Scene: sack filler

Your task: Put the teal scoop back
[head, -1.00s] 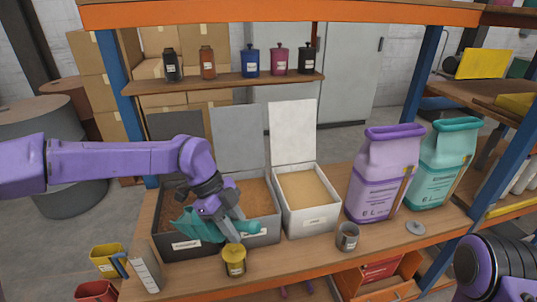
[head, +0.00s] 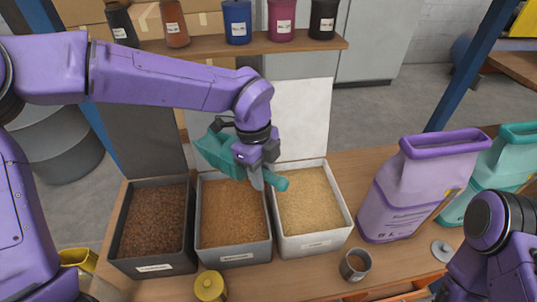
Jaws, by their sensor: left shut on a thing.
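The teal scoop (head: 216,154) is held above the bins, its bowl to the left and its handle end to the right. My left gripper (head: 256,180) is shut on the scoop's handle, over the back of the middle bin. Below are three open bins: a dark bin (head: 156,267) with dark brown grain, a grey bin (head: 233,254) with lighter brown grain, and a white bin (head: 312,242) with pale grain. My right arm shows at the lower right, but its gripper is outside the view.
A metal cup (head: 355,265), a yellow-lidded jar (head: 210,287) and a grey lid (head: 441,248) are on the bench. Several jars stand on the shelf (head: 200,46) behind.

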